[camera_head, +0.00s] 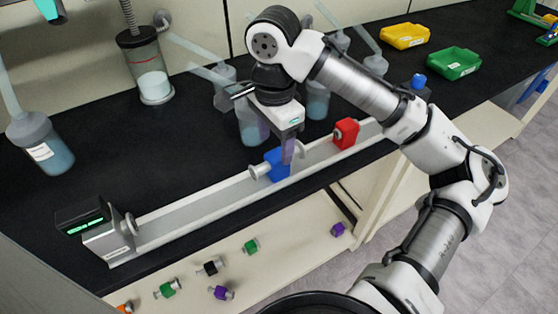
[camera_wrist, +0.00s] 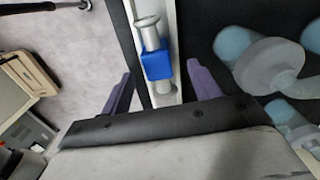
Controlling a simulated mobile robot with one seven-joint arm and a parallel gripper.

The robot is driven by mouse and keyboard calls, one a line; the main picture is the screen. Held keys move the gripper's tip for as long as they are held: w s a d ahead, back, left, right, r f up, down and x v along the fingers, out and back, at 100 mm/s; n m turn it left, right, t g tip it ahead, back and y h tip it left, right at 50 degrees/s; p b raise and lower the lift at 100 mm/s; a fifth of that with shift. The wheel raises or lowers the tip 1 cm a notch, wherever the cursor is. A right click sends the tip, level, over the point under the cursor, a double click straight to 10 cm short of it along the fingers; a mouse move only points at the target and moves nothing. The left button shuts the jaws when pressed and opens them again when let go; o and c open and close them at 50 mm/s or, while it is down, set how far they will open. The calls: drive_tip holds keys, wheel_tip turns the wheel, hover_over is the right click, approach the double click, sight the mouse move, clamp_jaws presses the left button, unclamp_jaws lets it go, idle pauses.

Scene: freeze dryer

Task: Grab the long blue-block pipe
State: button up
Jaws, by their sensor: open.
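The blue-block pipe (camera_head: 277,163) is a grey pipe with flared ends and a square blue block around its middle. It lies in the long pale trough (camera_head: 200,204) at the front of the black bench. In the wrist view the blue-block pipe (camera_wrist: 157,65) lies lengthwise, up the picture, between the lines of my two fingers. My gripper (camera_head: 288,150) points down over the blue block and partly hides it in the head view. In the wrist view my gripper (camera_wrist: 160,72) is open, one purple finger on each side, with a visible gap to the block.
A red-block pipe (camera_head: 346,133) sits farther right in the trough. A display unit (camera_head: 85,222) stands at its left end. Blue-liquid flasks (camera_head: 42,147) stand behind. Several small pipes, including a green-block one (camera_head: 167,289), lie on the lower shelf. Yellow (camera_head: 404,36) and green (camera_head: 454,63) bins are back right.

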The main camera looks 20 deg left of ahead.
sight(278, 154)
drive_tip(key=f, duration=0.6)
drive_tip(key=shift+w+d+f+p, duration=0.1)
drive_tip(key=shift+d+f+p, duration=0.1)
drive_tip(key=shift+d+p, duration=0.15)
drive_tip(key=c, duration=1.3)
drive_tip(key=shift+r, duration=0.2)
